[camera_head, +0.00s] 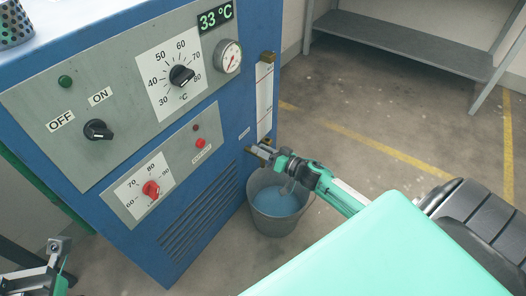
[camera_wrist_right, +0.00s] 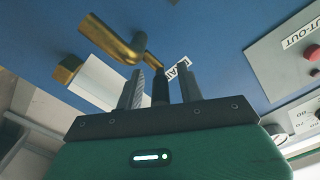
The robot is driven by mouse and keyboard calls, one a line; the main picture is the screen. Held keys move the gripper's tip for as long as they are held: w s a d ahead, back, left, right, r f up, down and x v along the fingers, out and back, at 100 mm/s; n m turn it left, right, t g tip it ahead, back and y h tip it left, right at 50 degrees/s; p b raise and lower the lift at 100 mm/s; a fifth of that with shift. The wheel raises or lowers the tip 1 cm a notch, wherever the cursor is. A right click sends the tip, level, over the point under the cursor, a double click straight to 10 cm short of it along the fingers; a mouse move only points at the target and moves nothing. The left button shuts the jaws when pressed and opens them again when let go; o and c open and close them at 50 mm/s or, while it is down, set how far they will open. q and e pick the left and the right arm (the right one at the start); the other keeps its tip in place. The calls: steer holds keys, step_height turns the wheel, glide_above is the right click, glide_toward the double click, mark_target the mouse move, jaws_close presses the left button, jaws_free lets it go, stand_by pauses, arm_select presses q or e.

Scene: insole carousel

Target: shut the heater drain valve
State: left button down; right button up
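The blue heater (camera_head: 225,110) stands at left in the head view. Its brass drain valve (camera_head: 259,151) is low on the right side, above a grey bucket (camera_head: 270,225) holding bluish water. In the right wrist view the brass spout (camera_wrist_right: 112,40) is at upper left, near a partly hidden label (camera_wrist_right: 179,69). My right gripper (camera_head: 274,158) is at the valve. In the wrist view its fingers (camera_wrist_right: 160,88) are apart, with a dark lever (camera_wrist_right: 159,84) between them and gaps showing on both sides. My left gripper (camera_head: 57,250) is at lower left, away from the valve; its opening is unclear.
The heater front has an OFF/ON switch (camera_head: 98,130), a temperature dial (camera_head: 182,76), a red knob (camera_head: 151,189) and a display (camera_head: 216,17) reading 33 °C. A sight tube (camera_head: 265,98) rises above the valve.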

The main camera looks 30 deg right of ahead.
jaws_close()
